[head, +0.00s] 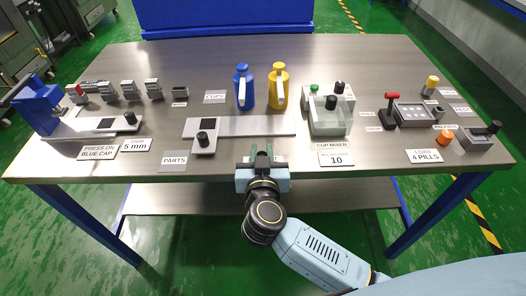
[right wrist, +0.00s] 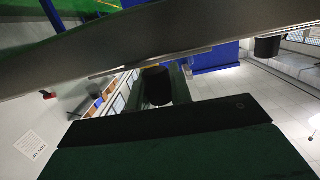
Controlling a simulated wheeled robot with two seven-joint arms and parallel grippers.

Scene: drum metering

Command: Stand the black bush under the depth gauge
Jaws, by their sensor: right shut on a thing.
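My right gripper (head: 262,155) is at the front edge of the table, by the PARTS label (head: 174,161). Its green fingers are shut on a dark cylinder, the black bush (right wrist: 157,85), which shows between them in the right wrist view. In the head view the held bush is hard to make out. Which fixture is the depth gauge is not clear; a blue press-like device (head: 38,106) stands at the left end, near a grey block (head: 104,124) with a black top and a 5 mm label (head: 135,146). My left gripper is not in view.
A grey block with a black cylinder (head: 207,124) stands left of my right gripper, on a long metal plate (head: 255,126). A blue bottle (head: 243,90) and a yellow bottle (head: 278,88) stand behind. The cup mixer (head: 328,116) is to the right.

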